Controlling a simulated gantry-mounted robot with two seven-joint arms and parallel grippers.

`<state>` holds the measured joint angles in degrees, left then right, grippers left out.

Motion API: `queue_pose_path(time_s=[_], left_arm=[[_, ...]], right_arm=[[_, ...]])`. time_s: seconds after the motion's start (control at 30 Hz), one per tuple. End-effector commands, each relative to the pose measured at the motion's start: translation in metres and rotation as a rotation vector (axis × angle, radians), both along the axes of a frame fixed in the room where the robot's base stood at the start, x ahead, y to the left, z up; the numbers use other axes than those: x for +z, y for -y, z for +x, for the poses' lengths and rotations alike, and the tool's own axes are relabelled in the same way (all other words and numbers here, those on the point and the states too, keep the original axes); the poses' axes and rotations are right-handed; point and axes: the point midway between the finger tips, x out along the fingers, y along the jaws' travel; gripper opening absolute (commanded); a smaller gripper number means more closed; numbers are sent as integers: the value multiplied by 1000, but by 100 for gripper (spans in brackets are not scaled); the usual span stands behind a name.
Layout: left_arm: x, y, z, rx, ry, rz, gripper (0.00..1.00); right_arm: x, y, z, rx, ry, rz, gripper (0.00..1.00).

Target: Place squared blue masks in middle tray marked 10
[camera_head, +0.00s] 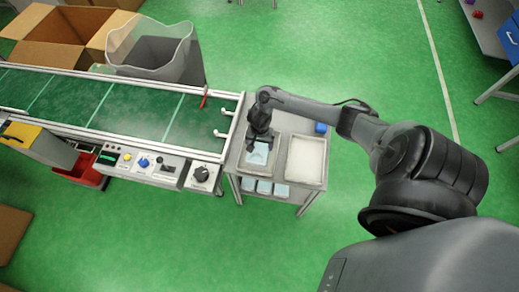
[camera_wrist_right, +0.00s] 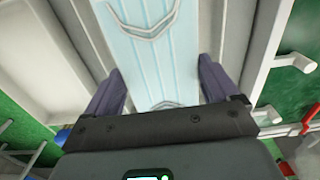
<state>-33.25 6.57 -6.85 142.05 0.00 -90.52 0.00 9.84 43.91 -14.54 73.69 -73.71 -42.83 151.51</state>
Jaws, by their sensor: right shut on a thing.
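My right gripper (camera_head: 260,141) is over the left part of a small cart (camera_head: 238,158) at the end of the conveyor. It is shut on a pale blue mask (camera_head: 258,155). In the right wrist view the mask (camera_wrist_right: 150,62) lies between the two dark fingers of the gripper (camera_wrist_right: 160,88), with grey strap loops on it. A shallow white-walled tray (camera_wrist_right: 208,35) lies around or under the mask; I cannot tell if they touch. No number 10 is readable. My left gripper is not in view.
A whitish tray (camera_head: 307,158) stands on the cart's right side, with a small blue object (camera_head: 321,128) behind it. The green conveyor (camera_head: 120,105) with white rails ends at the cart's left. A control panel (camera_head: 160,168) and cardboard box (camera_head: 62,35) stand nearby.

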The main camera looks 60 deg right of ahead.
Motion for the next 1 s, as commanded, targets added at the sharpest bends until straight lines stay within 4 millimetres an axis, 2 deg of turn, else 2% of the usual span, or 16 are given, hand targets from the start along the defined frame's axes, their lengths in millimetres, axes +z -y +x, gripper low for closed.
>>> queue_pose_path(time_s=[0.17,0.43,0.87,0.9,0.97,1.0], left_arm=[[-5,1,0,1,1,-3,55],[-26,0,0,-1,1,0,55],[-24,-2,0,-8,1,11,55],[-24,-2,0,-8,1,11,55],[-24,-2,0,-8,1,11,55],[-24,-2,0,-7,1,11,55]], right_arm=[[-7,1,2,1,0,1,59],[-40,2,2,1,-1,-1,59],[-43,1,1,-1,0,-1,59],[-44,1,2,-1,0,-1,90],[-44,1,2,0,0,-1,99],[-44,1,2,0,0,-1,100]])
